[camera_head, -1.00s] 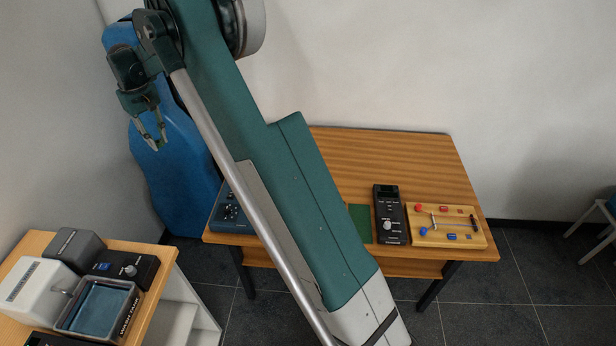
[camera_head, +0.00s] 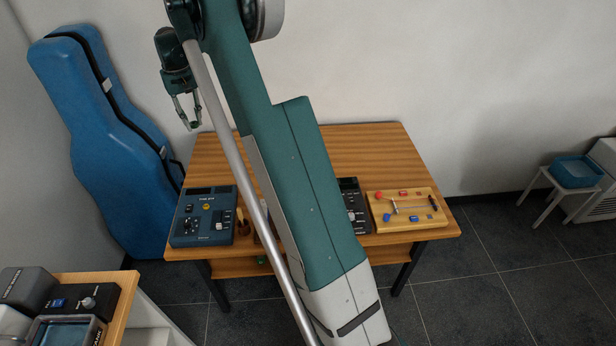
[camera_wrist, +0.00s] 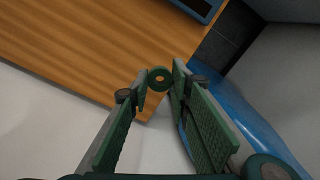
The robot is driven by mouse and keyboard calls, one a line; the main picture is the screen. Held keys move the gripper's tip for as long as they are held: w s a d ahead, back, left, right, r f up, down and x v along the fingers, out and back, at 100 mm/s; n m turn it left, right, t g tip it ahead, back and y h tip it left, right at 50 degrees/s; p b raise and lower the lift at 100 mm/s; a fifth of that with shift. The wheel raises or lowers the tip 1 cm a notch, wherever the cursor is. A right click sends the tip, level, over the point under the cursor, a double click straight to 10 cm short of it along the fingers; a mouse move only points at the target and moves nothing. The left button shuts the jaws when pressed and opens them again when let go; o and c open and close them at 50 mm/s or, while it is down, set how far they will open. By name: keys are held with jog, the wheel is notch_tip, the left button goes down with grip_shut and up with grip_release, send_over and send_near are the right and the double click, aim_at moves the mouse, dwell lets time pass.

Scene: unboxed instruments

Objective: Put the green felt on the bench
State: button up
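The green felt is a small thick ring (camera_wrist: 160,78), seen in the wrist view between the tips of my gripper (camera_wrist: 158,84). Both fingers appear to touch its sides, and wood shows through its hole. In the head view my gripper (camera_head: 191,125) hangs fingers down, near the back left corner of the wooden bench (camera_head: 365,150) in the picture; the felt is too small to make out clearly there. The bench top also shows below the fingers in the wrist view (camera_wrist: 85,45). My arm hides the middle of the bench.
A blue instrument box (camera_head: 203,215) stands at the bench's front left. A black box (camera_head: 352,205) and a wooden board with coloured parts (camera_head: 405,209) are at its right. The back right is bare. A blue case (camera_head: 105,140) leans at the left; another bench (camera_head: 118,310) is front left.

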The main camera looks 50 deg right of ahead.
jog(key=m, duration=0.1)
send_over(227, 168)
notch_tip(227, 168, down, 15)
jog(key=shift+w+r, duration=0.1)
dwell(0.4)
jog(key=shift+f+b, duration=0.35)
jog(key=shift+f, duration=2.75)
jog(key=shift+f, duration=1.9)
jog(key=shift+f, duration=0.1)
